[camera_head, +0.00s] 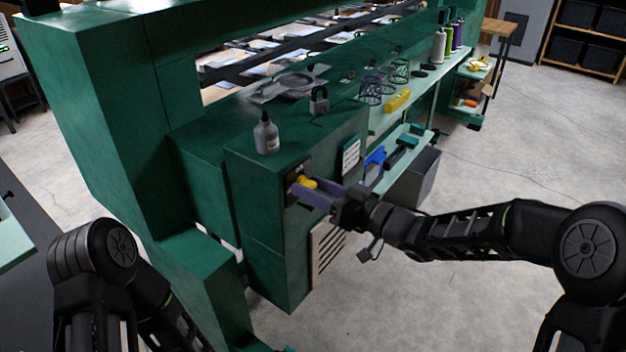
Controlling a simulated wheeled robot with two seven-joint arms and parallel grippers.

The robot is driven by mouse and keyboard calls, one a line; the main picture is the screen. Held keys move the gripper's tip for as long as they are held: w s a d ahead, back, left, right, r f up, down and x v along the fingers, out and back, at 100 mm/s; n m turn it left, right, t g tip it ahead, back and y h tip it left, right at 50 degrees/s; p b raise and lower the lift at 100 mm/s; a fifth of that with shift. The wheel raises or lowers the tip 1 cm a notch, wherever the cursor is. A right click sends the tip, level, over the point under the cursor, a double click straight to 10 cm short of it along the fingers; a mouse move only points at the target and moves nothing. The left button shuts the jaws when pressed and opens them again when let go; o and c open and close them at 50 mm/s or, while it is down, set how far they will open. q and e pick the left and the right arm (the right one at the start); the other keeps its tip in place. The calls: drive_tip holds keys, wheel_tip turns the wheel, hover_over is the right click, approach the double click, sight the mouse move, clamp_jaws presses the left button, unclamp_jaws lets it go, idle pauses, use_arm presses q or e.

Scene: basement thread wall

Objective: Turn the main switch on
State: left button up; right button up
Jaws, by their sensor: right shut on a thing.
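The main switch (306,182) shows as a yellow knob on a dark plate, on the front face of the green cabinet (262,220). My right gripper (308,190) reaches it from the right, with its purple-grey fingers around the yellow knob. The gripper is shut on the knob, and the near finger covers part of it. The knob's exact turn angle is hard to tell. My left arm is at the lower left, and its gripper is not in the picture.
A grey bottle (266,135) and a padlock (319,101) stand on the cabinet top. A white label (351,154) and a slatted vent (328,246) are on the cabinet near the switch. Shelves with a blue tool (375,158) lie behind.

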drive_tip(key=m+p, duration=0.2)
drive_tip(key=m, duration=0.1)
drive_tip(key=m+p, duration=0.1)
drive_tip(key=p, duration=0.1)
drive_tip(key=shift+w+d+r+m, duration=0.1)
drive_tip(key=shift+r+m, duration=0.2)
drive_tip(key=shift+m, duration=0.1)
drive_tip(key=m+p, duration=0.3)
drive_tip(key=shift+w+d+m, duration=0.1)
drive_tip(key=shift+m, duration=0.2)
drive_tip(key=m+p, duration=0.2)
drive_tip(key=m, duration=0.1)
drive_tip(key=shift+w+m, duration=0.1)
drive_tip(key=shift+m, duration=0.2)
drive_tip(key=shift+d+f+m+p, duration=0.1)
drive_tip(key=shift+f+m+p, duration=0.15)
drive_tip(key=shift+m+p, duration=0.75)
drive_tip(key=shift+m, duration=0.3)
drive_tip(key=o, duration=1.4)
drive_tip(key=shift+b, duration=0.3)
